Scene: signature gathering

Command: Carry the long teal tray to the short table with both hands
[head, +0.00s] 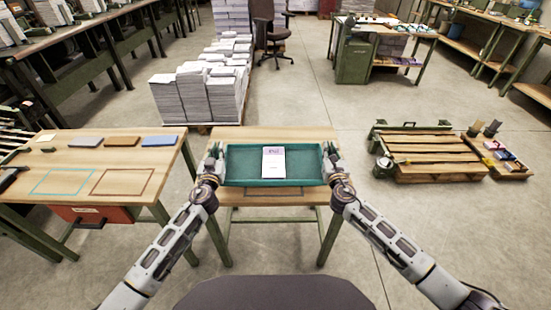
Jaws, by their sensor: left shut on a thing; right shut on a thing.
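The long teal tray (304,162) is in the middle of the head view, level, with a white booklet (274,162) lying in it. My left gripper (218,158) is shut on the tray's left end. My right gripper (329,157) is shut on its right end. The tray is over a short wooden table (262,133) with green legs. I cannot tell whether the tray touches the tabletop or is held just above it. A dark outline (280,192) shows on the tabletop in front of the tray.
A wooden table (60,165) at left has teal and brown outlines, several coloured blocks, and a red bin (100,214) below. Paper stacks (205,90) stand behind the short table. A low wooden pallet (430,157) lies at right. The floor between is clear.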

